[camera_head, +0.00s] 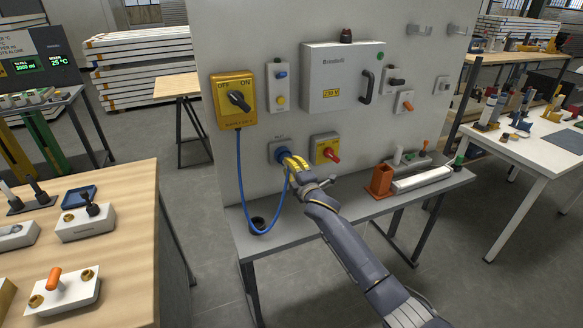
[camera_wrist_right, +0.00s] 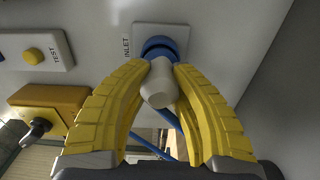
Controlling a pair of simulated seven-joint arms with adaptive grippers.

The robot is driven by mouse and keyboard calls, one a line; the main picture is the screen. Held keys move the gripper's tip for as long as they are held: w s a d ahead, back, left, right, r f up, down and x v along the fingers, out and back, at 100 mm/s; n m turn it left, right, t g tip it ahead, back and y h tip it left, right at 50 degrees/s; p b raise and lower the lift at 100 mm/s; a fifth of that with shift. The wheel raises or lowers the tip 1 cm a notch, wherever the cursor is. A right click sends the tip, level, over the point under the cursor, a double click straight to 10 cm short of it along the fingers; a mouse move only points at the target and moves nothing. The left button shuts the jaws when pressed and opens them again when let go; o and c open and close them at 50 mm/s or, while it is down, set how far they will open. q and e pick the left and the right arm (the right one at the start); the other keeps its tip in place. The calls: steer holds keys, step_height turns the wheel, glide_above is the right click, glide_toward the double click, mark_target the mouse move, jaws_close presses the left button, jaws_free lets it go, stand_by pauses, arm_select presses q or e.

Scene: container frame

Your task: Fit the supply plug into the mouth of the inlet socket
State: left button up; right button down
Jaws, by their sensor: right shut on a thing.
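The inlet socket is a blue round mouth (camera_wrist_right: 160,45) on a grey plate marked INLET (camera_wrist_right: 143,33); its plate also shows on the upright panel in the head view (camera_head: 274,151). My right gripper (camera_head: 292,162), with yellow fingers, is shut on the supply plug (camera_wrist_right: 157,84), a pale stubby body between the fingertips in the wrist view. The plug is right at the blue mouth and overlaps it in the picture. I cannot tell how far it is in. A blue cable (camera_head: 239,180) loops from the ON/OFF switch down towards the plug. My left gripper is out of view.
The yellow ON/OFF switch (camera_head: 235,99) and a yellow box with a red knob (camera_head: 326,149) flank the socket. A button plate (camera_head: 279,86) and grey cabinet (camera_head: 340,77) are above. The ledge (camera_head: 340,196) below holds a dark ring (camera_head: 257,223) and an orange holder (camera_head: 380,181).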

steer(key=shift+w+a+r, duration=0.1)
steer(key=shift+w+a, duration=0.05)
steer(key=shift+w, duration=0.2)
stand_by(0.4)
steer(key=c, duration=1.1)
jaws_free()
steer(key=shift+c, duration=0.2)
steer(key=shift+s, duration=0.1)
steer(key=shift+s+d+f, duration=0.2)
steer(key=shift+s+d, duration=0.05)
steer(key=shift+s, duration=0.25)
steer(key=v, duration=1)
steer(key=shift+s, duration=0.35)
steer(key=shift+d, duration=0.15)
steer(key=shift+v, duration=3)
steer(key=shift+r, duration=0.1)
